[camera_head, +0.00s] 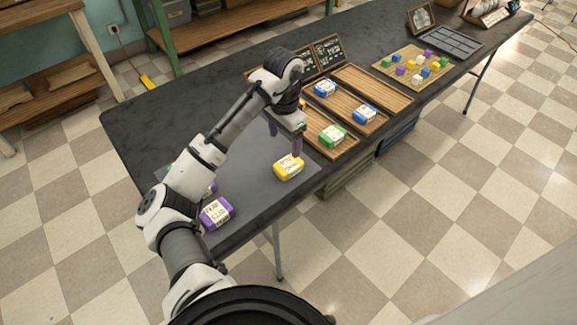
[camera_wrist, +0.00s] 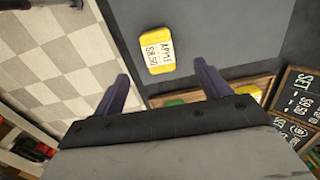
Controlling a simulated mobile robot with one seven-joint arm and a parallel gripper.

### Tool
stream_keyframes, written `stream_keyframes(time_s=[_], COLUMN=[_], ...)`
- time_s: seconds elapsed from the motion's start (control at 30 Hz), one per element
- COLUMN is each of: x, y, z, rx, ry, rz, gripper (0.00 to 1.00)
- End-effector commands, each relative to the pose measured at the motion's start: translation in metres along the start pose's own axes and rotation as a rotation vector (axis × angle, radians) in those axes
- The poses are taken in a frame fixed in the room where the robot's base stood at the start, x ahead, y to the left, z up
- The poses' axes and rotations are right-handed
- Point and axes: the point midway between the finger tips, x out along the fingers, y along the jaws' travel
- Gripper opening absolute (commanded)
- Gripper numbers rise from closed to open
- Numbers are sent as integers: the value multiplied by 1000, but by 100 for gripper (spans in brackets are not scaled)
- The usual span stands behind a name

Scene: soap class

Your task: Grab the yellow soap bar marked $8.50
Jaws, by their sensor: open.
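A yellow soap bar (camera_head: 288,167) with a white label lies on the grey mat near the table's front edge. In the wrist view its label on the yellow bar (camera_wrist: 158,52) reads $8.50. My gripper (camera_head: 285,141) is above and just behind this bar in the head view. In the wrist view my gripper (camera_wrist: 161,76) is open, with its two fingers spread and nothing between them; the bar lies beyond the fingertips. A second yellow bar (camera_head: 302,103) sits in a wooden tray, partly hidden by my gripper; it also shows in the wrist view (camera_wrist: 248,91).
A purple bar (camera_head: 217,212) lies left on the mat, another partly behind my arm. Wooden trays (camera_head: 375,86) on the right hold a green bar (camera_head: 333,135) and blue bars (camera_head: 364,113). Chalkboard signs (camera_head: 328,53) stand behind them. The mat around the yellow bar is clear.

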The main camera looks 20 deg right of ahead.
Motion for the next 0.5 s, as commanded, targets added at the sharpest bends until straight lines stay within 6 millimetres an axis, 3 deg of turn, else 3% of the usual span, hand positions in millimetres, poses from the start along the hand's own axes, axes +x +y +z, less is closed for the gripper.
stream_keyframes(time_s=[0.2, 0.5], x=[34, 58], y=[0, 3], z=[-1, -5], rx=[-1, 0], ry=[1, 0], rz=[1, 1], gripper=[75, 75])
